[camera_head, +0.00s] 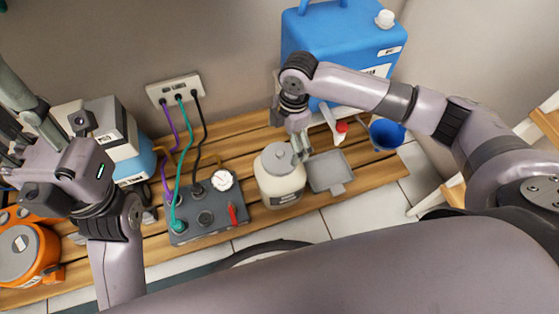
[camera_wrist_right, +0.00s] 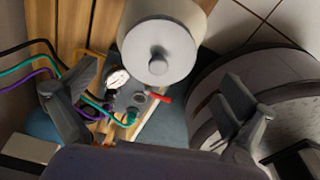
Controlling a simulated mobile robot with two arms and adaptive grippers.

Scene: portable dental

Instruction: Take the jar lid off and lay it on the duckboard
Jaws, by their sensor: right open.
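The cream jar (camera_head: 281,189) stands upright on the wooden slatted duckboard (camera_head: 372,175), with its grey round lid (camera_head: 279,158) on top. The lid has a small central knob and also shows in the right wrist view (camera_wrist_right: 158,52). My right gripper (camera_head: 301,146) is just above and behind the jar's right side. In the right wrist view its two fingers (camera_wrist_right: 155,112) are spread wide and empty, with the lid beyond them. My left gripper (camera_head: 25,108) is at the far left, away from the jar; its fingertips are not clear.
A grey control box (camera_head: 206,216) with gauge and cables is left of the jar. A grey tray (camera_head: 329,172) lies close on its right. A blue canister (camera_head: 335,40) and blue cup (camera_head: 387,133) stand behind. Bare slats show at right.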

